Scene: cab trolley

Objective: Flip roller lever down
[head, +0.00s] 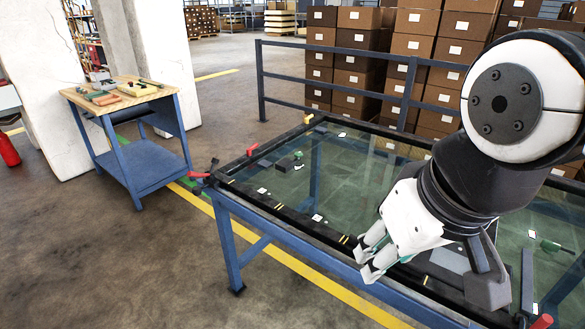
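Red levers show on the glass-topped trolley (262,222): one red lever (199,175) at its left corner, another red lever (252,150) on the far left edge, and a red end (543,321) at the bottom right. I cannot tell which of these is the roller lever, or whether it is up or down. My gripper (366,264) points down and left above the trolley's near dark rail. Its two fingers lie close together, with nothing visible held; the gap between the tips is too small to judge. My arm hides part of the trolley's right side.
A wooden-topped workbench (118,95) with tools stands at the left. A blue railing (300,78) and stacked cardboard boxes (410,45) stand behind the trolley. Small fittings lie on the glass, including a dark block (285,165). Floor at the lower left is clear.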

